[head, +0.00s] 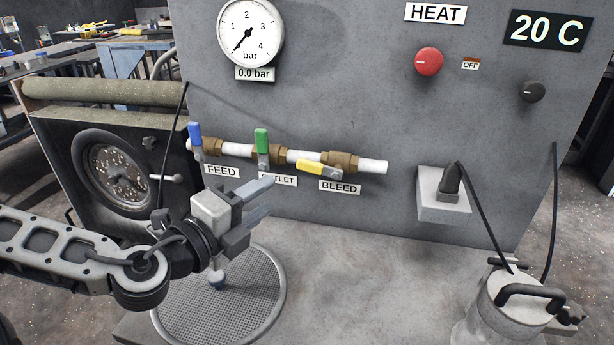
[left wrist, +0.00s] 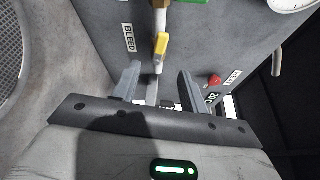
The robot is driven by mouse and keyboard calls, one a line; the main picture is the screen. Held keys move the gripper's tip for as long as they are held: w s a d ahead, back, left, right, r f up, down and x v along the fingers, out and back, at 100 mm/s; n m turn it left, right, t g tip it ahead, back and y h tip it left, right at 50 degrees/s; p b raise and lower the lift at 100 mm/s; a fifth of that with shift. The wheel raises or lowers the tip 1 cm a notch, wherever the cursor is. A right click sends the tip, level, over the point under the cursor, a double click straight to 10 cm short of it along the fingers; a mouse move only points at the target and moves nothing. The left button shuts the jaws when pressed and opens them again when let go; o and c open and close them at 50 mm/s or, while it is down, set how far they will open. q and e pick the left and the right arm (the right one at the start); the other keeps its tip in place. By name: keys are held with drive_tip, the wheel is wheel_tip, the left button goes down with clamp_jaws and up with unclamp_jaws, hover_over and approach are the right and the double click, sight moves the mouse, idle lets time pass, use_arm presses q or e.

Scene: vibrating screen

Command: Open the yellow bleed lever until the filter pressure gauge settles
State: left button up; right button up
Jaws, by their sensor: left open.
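The yellow bleed lever (head: 311,167) lies roughly along the white pipe, tilted slightly, above the BLEED label (head: 339,187). The pressure gauge (head: 250,34) above has its needle at the low end, and its plate (head: 255,73) reads 0.0 bar. My left gripper (head: 266,198) is open and empty, below and left of the lever in the head view. In the left wrist view the yellow lever (left wrist: 161,43) appears ahead of the gap between the open fingers (left wrist: 158,80), with no clear contact. My right gripper is not in view.
The blue feed lever (head: 195,134) and green outlet lever (head: 262,141) stand upright on the same pipe. My gripper partly covers the OUTLET label. A round mesh screen (head: 190,310) lies below. A metal canister (head: 500,310) stands at lower right.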

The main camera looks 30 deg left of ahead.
sight(310, 169)
use_arm(q)
drive_tip(key=w, duration=0.3)
drive_tip(key=w+d, duration=0.1)
drive_tip(key=w, duration=0.3)
drive_tip(key=w+p, duration=0.1)
drive_tip(key=w, duration=0.3)
drive_tip(key=shift+w+d+f, duration=0.2)
drive_tip(key=shift+d+f, duration=0.05)
drive_tip(key=shift+d, duration=0.1)
drive_tip(key=shift+w+d+f, duration=0.1)
drive_tip(key=shift+w, duration=0.4)
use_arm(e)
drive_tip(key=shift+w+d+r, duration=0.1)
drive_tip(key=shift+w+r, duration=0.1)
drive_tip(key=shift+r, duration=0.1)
use_arm(q)
clamp_jaws()
